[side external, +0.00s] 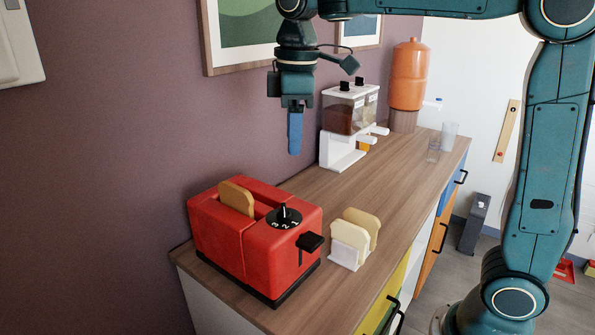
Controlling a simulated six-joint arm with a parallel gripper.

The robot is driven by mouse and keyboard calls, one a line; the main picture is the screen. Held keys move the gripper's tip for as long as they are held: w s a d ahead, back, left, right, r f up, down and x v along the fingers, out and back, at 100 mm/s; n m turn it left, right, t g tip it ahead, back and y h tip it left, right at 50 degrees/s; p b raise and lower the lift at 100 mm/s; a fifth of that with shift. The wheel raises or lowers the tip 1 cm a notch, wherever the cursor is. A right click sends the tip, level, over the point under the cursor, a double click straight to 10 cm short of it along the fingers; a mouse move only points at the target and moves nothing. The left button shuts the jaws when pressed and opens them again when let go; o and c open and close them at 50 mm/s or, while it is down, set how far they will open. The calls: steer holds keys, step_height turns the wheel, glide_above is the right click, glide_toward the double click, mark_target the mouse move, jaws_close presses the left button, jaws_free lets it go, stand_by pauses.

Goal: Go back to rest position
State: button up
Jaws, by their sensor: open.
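My gripper (295,145) hangs above the wooden counter, pointing down, with its blue fingers seen edge-on. It is open and holds nothing. It is well above and behind the red toaster (240,255), apart from everything on the counter. The toaster stands at the near left end of the counter. A slice of bread (236,198) sticks up from one of its slots. A black dial and a black lever are on the toaster. A white rack (345,256) with bread slices (352,233) stands right of the toaster.
A dispenser with two clear bins (350,112) stands farther back on the counter (400,185). An orange water jug (409,75) and clear cups (449,134) are at the far end. Framed pictures (240,35) hang on the wall behind my gripper. The counter's middle is clear.

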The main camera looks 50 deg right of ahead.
steer(key=s+d+f+m+t, duration=0.2)
steer(key=s+f+m, duration=0.2)
steer(key=s, duration=0.6)
steer(key=s+d+f+m+t, duration=0.2)
steer(key=s+f+m+t, duration=0.1)
steer(key=s, duration=0.6)
steer(key=shift+s+d+f+m, duration=0.15)
steer(key=shift+s+f+m, duration=0.2)
steer(key=shift+m, duration=0.25)
